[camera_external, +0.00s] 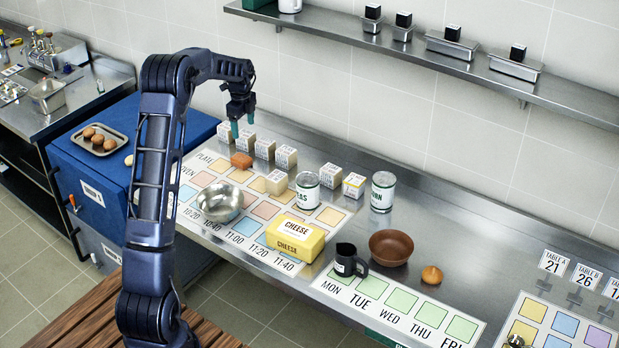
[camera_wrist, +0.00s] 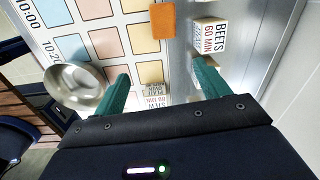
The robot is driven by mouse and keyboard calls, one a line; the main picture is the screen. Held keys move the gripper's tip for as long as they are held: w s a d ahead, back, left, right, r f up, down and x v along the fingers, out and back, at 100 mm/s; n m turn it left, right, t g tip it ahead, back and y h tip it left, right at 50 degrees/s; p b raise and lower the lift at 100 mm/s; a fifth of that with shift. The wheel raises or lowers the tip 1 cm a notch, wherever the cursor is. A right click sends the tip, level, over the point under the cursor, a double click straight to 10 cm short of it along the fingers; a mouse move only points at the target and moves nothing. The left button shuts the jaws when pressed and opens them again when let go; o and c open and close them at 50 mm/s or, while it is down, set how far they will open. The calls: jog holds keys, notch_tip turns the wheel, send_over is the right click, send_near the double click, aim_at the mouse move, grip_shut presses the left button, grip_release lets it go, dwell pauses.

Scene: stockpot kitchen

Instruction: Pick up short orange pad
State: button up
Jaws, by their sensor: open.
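The short orange pad (camera_external: 241,160) lies on the steel counter at the back left of a printed chart, in front of a row of small white cartons. In the wrist view the orange pad (camera_wrist: 162,21) shows near the top edge, ahead of and between the fingertips.
A white beets carton (camera_wrist: 208,35) stands close beside the pad. A steel bowl (camera_external: 220,202) sits on the chart (camera_external: 190,190). Farther right are a yellow cheese block (camera_external: 296,238), cans (camera_external: 383,191), a black mug (camera_external: 347,259) and a brown bowl (camera_external: 391,247).

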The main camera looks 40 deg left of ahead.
jog(key=m, duration=0.1)
send_over(241, 158)
notch_tip(241, 158, down, 5)
jog(key=shift+m, duration=0.3)
jog(key=f, duration=0.6)
jog(key=shift+w+a+f, duration=0.25)
jog(key=shift+w+a, duration=0.05)
jog(key=shift+a, duration=0.1)
jog(key=shift+s+d+f, duration=0.1)
jog(key=shift+d+f, duration=0.05)
jog(key=shift+f, duration=1.15)
jog(key=shift+s+d+f, duration=0.1)
jog(key=shift+d+f, duration=0.05)
jog(key=shift+f, duration=1.15)
jog(key=shift+c, duration=0.4)
jog(key=c, duration=1)
